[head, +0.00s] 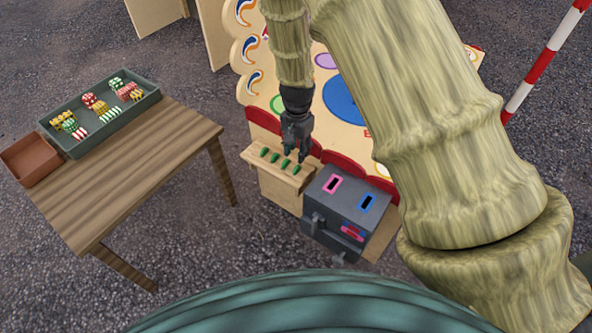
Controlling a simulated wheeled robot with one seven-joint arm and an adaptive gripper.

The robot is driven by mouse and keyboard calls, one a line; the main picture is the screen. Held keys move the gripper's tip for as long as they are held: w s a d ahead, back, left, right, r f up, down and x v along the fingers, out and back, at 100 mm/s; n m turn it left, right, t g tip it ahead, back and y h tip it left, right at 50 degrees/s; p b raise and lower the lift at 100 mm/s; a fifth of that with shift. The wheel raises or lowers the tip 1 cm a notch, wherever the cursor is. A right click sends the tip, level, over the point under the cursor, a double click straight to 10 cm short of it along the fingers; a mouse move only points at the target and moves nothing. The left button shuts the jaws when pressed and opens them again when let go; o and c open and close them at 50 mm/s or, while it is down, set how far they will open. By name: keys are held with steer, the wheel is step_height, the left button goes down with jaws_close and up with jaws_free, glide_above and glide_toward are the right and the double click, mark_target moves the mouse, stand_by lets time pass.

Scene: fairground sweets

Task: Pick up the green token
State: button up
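Several small green tokens (275,157) stand in a row on a pale wooden ledge (261,167) at the front of a decorated stall board. They look alike, and I cannot tell which one the task means. My gripper (296,155) points down at the right part of the row, close to the rightmost tokens. Its two dark fingers are apart. I see no token clearly between them, and whether they touch one cannot be made out. The fingers partly cover the view of the ledge behind them.
A dark grey box (322,207) with a pink-rimmed slot (333,184) and a blue-rimmed slot (367,203) stands right of the ledge. A wooden table (150,165) at left bears a green tray (75,144) of wrapped sweets and an empty brown tray (31,160).

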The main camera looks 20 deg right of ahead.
mark_target(297, 166)
step_height(297, 166, down, 8)
steer(key=shift+f+b, duration=0.1)
steer(key=shift+b, duration=0.55)
steer(key=shift+c, duration=0.2)
jaws_close()
